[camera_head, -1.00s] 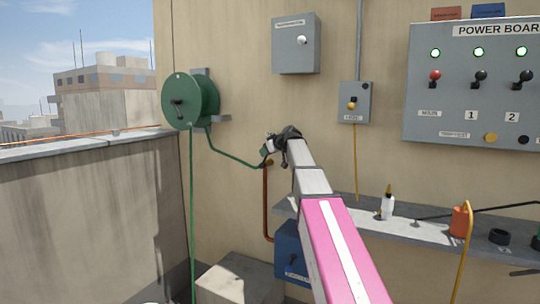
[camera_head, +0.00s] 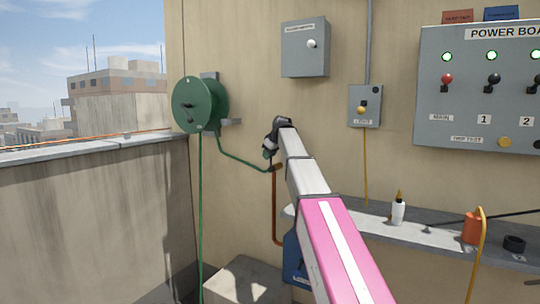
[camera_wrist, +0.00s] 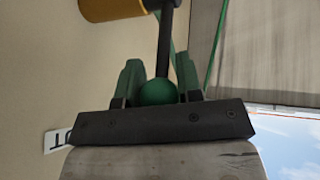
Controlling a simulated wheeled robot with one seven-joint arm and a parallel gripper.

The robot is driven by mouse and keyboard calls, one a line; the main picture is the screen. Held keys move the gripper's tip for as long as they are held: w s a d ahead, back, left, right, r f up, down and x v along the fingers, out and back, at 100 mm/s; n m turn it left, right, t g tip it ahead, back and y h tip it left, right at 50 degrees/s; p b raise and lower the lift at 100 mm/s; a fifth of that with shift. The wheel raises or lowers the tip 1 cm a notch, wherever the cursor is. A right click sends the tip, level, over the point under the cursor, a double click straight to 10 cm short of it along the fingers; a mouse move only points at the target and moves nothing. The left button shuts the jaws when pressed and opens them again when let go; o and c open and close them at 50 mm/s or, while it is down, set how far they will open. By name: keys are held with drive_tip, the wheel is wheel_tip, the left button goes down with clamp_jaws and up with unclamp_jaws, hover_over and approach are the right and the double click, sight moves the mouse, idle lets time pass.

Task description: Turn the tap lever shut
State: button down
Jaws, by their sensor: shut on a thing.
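The tap lever is a dark bar (camera_wrist: 165,40) with a green ball knob (camera_wrist: 158,92) at its end. My gripper (camera_wrist: 160,78) has its green finger pads on either side of the knob and is shut on it. The brass-coloured tap body (camera_wrist: 112,8) is at the top left of the wrist view. In the head view the tap (camera_head: 277,168) sits on top of a copper pipe on the wall, with my gripper (camera_head: 269,152) just above it. My gripper and wrist hide most of the lever there.
A green hose reel (camera_head: 200,105) hangs left of the tap, its hose running towards it. A grey box (camera_head: 305,48) and a switch box (camera_head: 365,106) are on the wall. A shelf (camera_head: 435,236) with a white bottle (camera_head: 398,210) is at right. A parapet (camera_head: 95,215) is at left.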

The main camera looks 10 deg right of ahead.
drive_tip(key=c, duration=0.8)
unclamp_jaws()
drive_tip(key=shift+a, duration=0.1)
drive_tip(key=v, duration=1)
drive_tip(key=shift+s+r, duration=0.2)
drive_tip(key=shift+r, duration=0.15)
